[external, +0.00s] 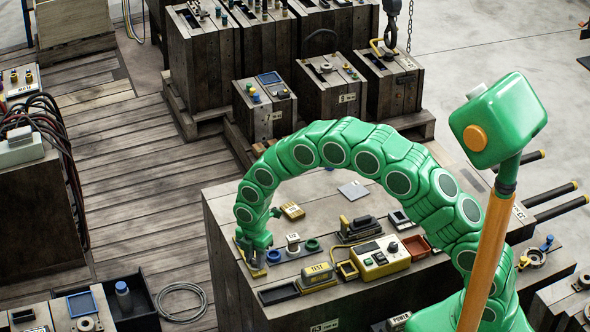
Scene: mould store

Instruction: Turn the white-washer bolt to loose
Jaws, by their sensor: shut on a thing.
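My green segmented arm arches over the wooden workbench, and my gripper (257,266) is low at the bench's left end. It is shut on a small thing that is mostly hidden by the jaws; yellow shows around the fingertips. Just right of it is a dark strip with a row of fittings. A blue ring (273,257) is closest to the gripper. A pale upright fitting with a white ring (292,247) stands in the middle, apart from the gripper. Which fitting is the white-washer bolt is too small to be sure.
A yellow control box (379,258) and a yellow TEST block (317,277) stand close on the bench's front.

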